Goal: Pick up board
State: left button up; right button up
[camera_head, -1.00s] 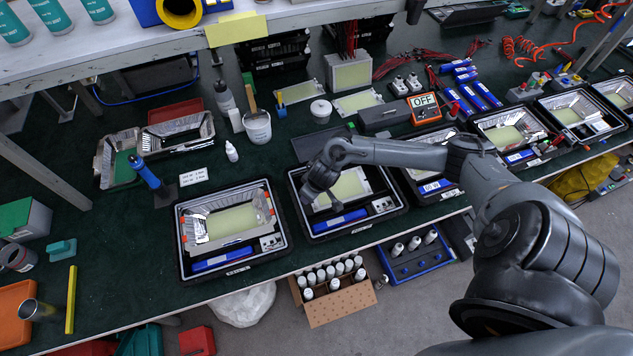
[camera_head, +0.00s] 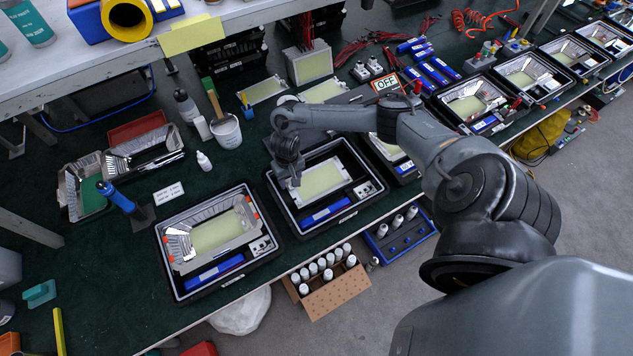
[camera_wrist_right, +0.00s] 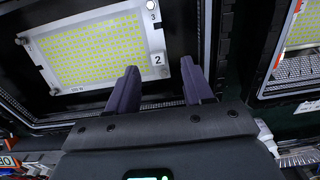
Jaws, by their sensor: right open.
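A pale yellow-green board (camera_head: 325,180) with a white edge lies flat in the black tray (camera_head: 300,233) in the middle of the head view. My right gripper (camera_head: 290,178) is over the left end of this board and hides part of it. In the right wrist view the board (camera_wrist_right: 95,52) shows a grid of yellow cells and the marks 2 and 3. There my right gripper (camera_wrist_right: 160,75) is open, with nothing between its two fingers, near the board's corner. I cannot tell the exact gap above it. My left gripper is out of view.
The same tray holds a blue bar (camera_head: 325,214) and a small connector block (camera_head: 367,190). A second tray (camera_head: 170,284) on the left holds a housing with a similar board (camera_head: 220,233). A white bucket (camera_head: 226,132) stands behind. A box of bottles (camera_head: 335,292) sits below the bench edge.

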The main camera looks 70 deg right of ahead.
jog(key=shift+s+d+f+b, duration=0.1)
jog(key=shift+f+b, duration=0.4)
jog(key=shift+f, duration=2.05)
jog(key=shift+c, duration=0.3)
grip_shut()
